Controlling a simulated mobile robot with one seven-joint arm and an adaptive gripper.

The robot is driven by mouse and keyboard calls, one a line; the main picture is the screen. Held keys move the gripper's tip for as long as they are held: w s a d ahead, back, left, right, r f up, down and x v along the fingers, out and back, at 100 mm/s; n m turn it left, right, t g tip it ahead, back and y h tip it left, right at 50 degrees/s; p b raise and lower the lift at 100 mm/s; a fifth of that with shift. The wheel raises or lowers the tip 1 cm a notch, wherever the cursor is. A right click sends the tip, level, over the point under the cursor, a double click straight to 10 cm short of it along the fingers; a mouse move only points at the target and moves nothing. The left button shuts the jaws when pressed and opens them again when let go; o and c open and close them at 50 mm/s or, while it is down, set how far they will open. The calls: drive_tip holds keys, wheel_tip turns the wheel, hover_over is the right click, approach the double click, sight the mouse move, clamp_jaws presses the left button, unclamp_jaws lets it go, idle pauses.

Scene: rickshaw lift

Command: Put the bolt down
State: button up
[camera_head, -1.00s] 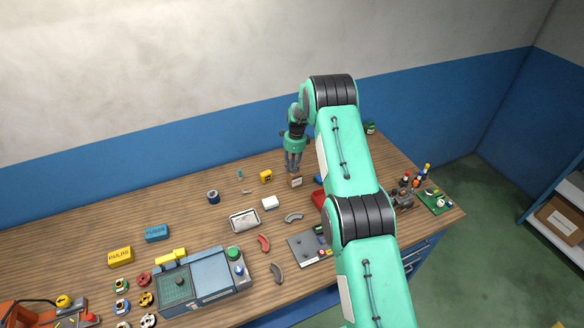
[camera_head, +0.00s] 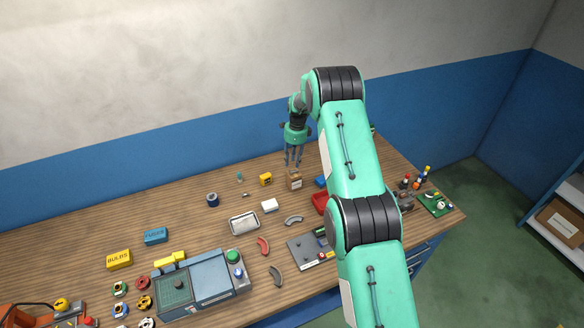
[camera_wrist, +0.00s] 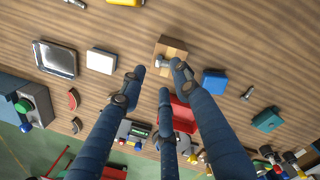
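A small grey bolt (camera_wrist: 163,62) shows in the wrist view over the top of a brown cardboard box (camera_wrist: 172,46), and it appears to lie on it. The same box (camera_head: 294,184) stands near the middle of the bench in the head view, where the bolt is too small to make out. My gripper (camera_head: 292,164) is just above the box, pointing down. In the wrist view its three dark blue fingers (camera_wrist: 158,76) are spread apart with nothing clearly between them. One fingertip is close to the bolt and partly overlaps the box.
A white block (camera_head: 269,204) and a metal tray (camera_head: 243,223) lie left of the box. A yellow block (camera_head: 265,179) is close behind left. A red bin (camera_head: 320,203) and a blue block (camera_head: 320,181) are at its right. Another small bolt (camera_wrist: 248,92) lies beyond the blue block.

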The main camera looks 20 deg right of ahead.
sight(294, 171)
wheel_tip(294, 171, up, 6)
drive_tip(key=shift+d+r+b, duration=0.2)
drive_tip(key=shift+d+b, duration=0.1)
drive_tip(key=shift+d, duration=0.05)
drive_tip(key=shift+r, duration=0.1)
idle(0.5)
